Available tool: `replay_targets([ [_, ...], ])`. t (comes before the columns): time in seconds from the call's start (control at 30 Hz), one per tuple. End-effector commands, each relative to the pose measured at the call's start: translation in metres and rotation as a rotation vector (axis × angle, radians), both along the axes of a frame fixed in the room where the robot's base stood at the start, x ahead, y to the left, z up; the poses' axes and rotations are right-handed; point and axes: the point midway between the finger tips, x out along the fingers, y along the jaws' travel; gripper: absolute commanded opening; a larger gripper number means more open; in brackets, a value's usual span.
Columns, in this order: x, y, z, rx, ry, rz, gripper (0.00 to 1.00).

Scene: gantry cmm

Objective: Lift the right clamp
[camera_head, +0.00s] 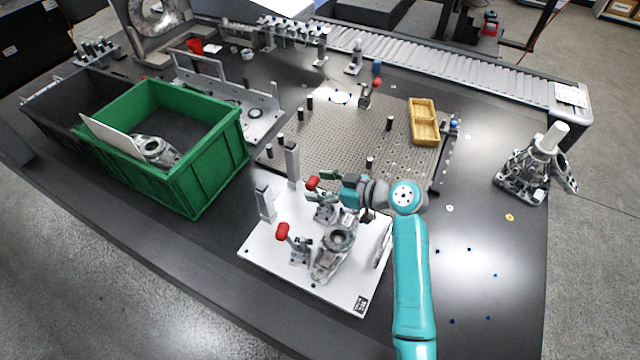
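A white fixture plate (262,240) lies on the dark table and bears two toggle clamps with red handles. The left clamp (297,250) stands near the plate's left side, its red handle raised. The right clamp (325,212) stands farther back, its red handle pointing up and left. A grey metal casting (334,252) sits on the plate between and in front of the clamps. My gripper (332,182) is at the right clamp, close beside its red handle. Its fingers are small and partly merged with the clamp, so contact and opening cannot be told.
A green bin (205,172) with a casting inside stands at the left, next to a black bin. Two upright metal posts (292,165) rise near the plate's back left. A perforated plate (345,130) with a yellow tray (424,125) lies behind. Another casting (528,170) stands at the right.

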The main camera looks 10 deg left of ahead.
Motion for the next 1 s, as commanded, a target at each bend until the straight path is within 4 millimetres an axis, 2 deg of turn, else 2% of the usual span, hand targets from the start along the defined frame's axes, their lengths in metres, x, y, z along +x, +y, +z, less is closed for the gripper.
replay_targets([
  [0.23,0.0,-0.001,0.003,0.003,-0.003,0.0,0.69],
  [0.37,-0.003,-0.012,0.008,0.004,-0.005,-0.003,0.69],
  [0.8,-0.03,-0.085,0.035,0.002,-0.004,-0.003,0.69],
  [1.0,-0.037,-0.103,0.042,0.001,-0.002,-0.002,0.69],
])
